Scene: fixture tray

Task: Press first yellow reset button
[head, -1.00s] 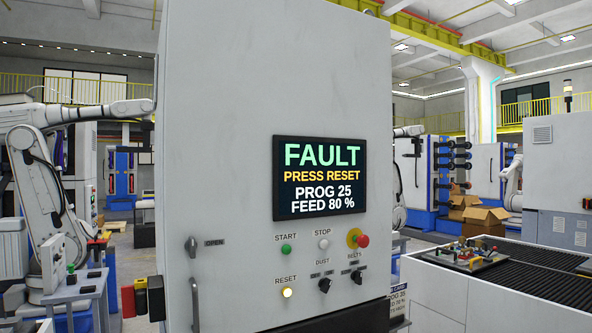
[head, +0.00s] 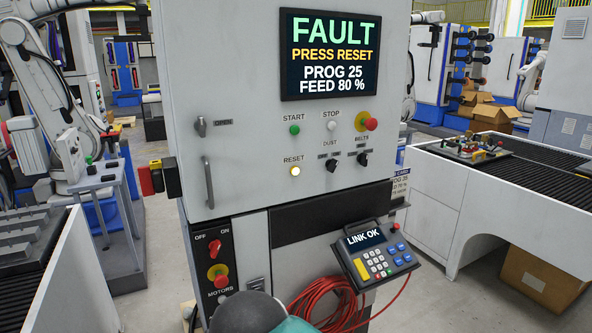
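The yellow reset button (head: 295,171) glows on the grey cabinet's front panel, just under the RESET label. Above it is the green start button (head: 294,130). To its right are the white stop button (head: 332,126), a red mushroom button (head: 370,124) on a yellow base, and two black knobs (head: 332,165). The screen (head: 331,55) reads FAULT, PRESS RESET, PROG 25, FEED 80 %. My gripper is not in view. A dark rounded shape with a teal part at the bottom edge may be mine.
A keypad pendant (head: 373,256) reading LINK OK hangs low at the front, with a coiled red cable (head: 330,304) below. A red motors switch (head: 215,248) is lower left. Conveyor benches (head: 468,194) stand at both sides. A door handle (head: 208,182) sticks out at left.

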